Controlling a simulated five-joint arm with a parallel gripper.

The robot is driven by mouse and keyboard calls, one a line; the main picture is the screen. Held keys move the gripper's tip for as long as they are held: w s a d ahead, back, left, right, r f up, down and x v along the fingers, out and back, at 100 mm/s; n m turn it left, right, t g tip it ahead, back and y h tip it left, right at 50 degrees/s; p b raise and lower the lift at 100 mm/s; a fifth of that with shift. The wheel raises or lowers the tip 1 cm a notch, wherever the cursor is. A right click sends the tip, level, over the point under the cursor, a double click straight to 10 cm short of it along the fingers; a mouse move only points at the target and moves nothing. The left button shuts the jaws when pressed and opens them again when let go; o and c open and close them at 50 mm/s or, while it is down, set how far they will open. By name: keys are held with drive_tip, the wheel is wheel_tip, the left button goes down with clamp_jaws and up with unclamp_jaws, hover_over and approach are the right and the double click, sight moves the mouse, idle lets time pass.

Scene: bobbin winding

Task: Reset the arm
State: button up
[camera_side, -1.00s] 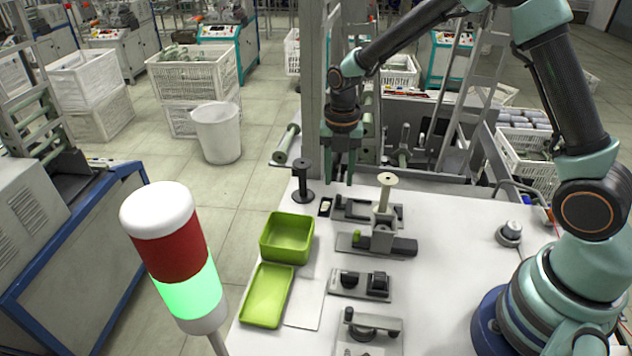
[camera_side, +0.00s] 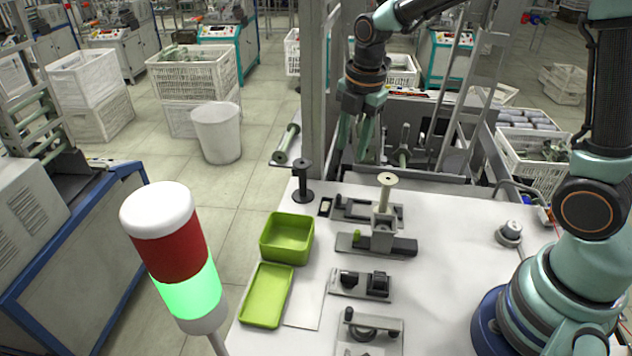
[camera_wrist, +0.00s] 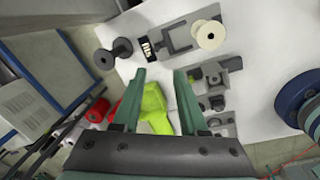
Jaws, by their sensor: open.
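My gripper (camera_side: 352,150) is open and empty in the side view, raised above the far end of the white table. Its fingers point down and stand apart. In the wrist view my gripper (camera_wrist: 160,75) shows two green fingers with a clear gap between them. A black spool (camera_side: 302,186) stands at the table's far left corner, and also shows in the wrist view (camera_wrist: 121,48).
A green bin (camera_side: 287,238) and a flat green tray (camera_side: 266,295) lie along the table's left edge. Several dark fixtures (camera_side: 360,285) run down the middle. A red, white and green signal light (camera_side: 172,250) stands in front. A metal frame (camera_side: 318,80) rises behind. The table's right half is mostly clear.

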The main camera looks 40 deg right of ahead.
drive_tip(key=s+r+m+t, duration=0.2)
drive_tip(key=s+r+m, duration=0.2)
drive_tip(key=m, duration=0.6)
drive_tip(key=s+d+r+m+t, duration=0.1)
drive_tip(key=s+r+m, duration=0.3)
drive_tip(key=s+m, duration=0.5)
drive_tip(key=shift+d+r+m+t, duration=0.2)
drive_tip(key=shift+r+m+t, duration=0.2)
drive_tip(key=shift+m+t, duration=0.3)
